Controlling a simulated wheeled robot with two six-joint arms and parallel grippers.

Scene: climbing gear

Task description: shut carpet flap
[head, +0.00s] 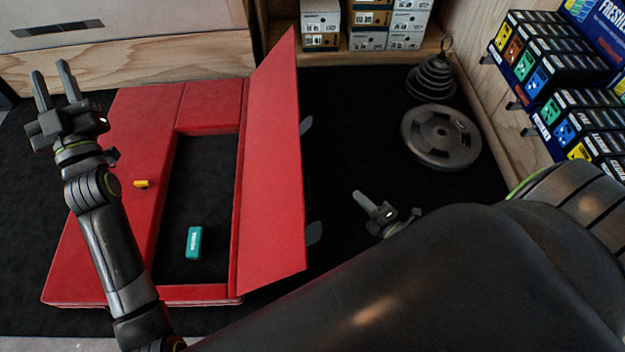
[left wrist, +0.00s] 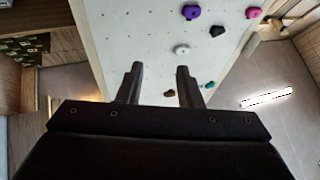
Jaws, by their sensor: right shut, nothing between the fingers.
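A red pad (head: 136,130) lies on the dark floor, with a dark rectangular opening in it. Its red flap (head: 270,170) stands raised and tilted along the right side of the opening, so the flap is open. My left gripper (head: 53,76) is above the pad's far left corner, away from the flap, with its fingers apart and empty. Its open fingers also show in the left wrist view (left wrist: 159,75), against a climbing wall. My right gripper (head: 361,198) is shut and empty, to the right of the flap and apart from it.
A teal box (head: 194,242) sits inside the opening. A small yellow item (head: 141,184) lies on the pad's left part. Weight plates (head: 440,137) lie on the floor at the right, near shelves of boxes (head: 545,70).

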